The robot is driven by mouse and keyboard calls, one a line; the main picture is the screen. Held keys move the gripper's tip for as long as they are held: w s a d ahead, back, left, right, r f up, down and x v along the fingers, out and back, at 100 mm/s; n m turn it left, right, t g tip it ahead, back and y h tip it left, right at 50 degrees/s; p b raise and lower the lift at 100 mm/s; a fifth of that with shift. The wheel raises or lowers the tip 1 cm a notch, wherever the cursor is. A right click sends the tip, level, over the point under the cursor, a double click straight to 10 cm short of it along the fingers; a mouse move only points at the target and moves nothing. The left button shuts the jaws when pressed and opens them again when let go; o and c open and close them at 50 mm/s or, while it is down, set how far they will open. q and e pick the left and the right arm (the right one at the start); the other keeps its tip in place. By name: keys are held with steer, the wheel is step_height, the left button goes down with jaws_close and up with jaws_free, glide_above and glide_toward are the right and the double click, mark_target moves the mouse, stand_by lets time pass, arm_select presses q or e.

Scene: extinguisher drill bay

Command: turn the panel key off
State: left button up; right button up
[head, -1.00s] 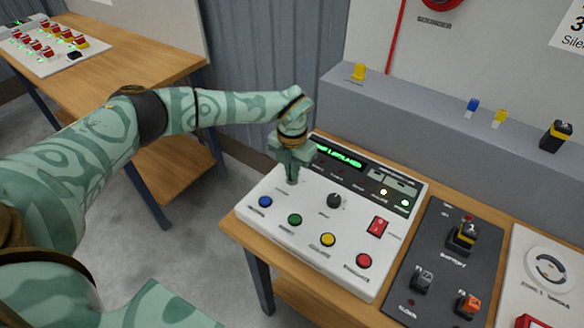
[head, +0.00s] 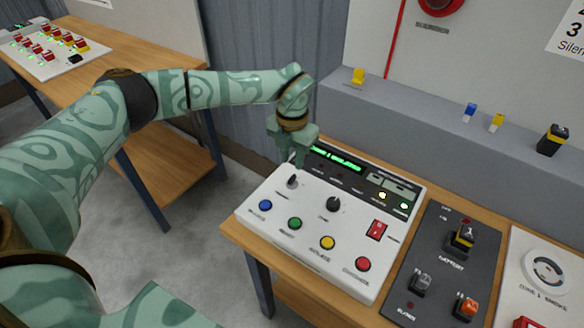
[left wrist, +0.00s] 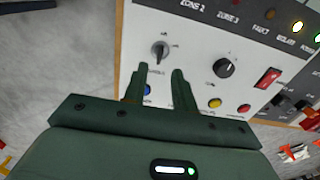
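The white control panel (head: 312,220) lies on a wooden table. Its panel key (head: 292,182) is a small grey key switch at the upper left, and it also shows in the left wrist view (left wrist: 160,49). In that view its grip stands roughly upright. My left gripper (head: 292,163) points down just above and behind the key, apart from it. In the left wrist view its two fingers (left wrist: 160,70) stand apart with nothing between them. The key's small labels are too blurred to read. My right gripper is in neither view.
A black knob (head: 334,204) sits right of the key. Blue (head: 265,205), green, yellow and red buttons line the panel's front. A red rocker switch (head: 376,230) is at the right. A dark battery panel (head: 436,262) stands beside it. A grey ledge (head: 420,125) runs behind.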

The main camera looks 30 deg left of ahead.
mark_target(292, 177)
arm_select(q)
step_height(292, 177, up, 10)
steer(key=shift+r+p, duration=0.2)
steer(key=shift+p, duration=0.2)
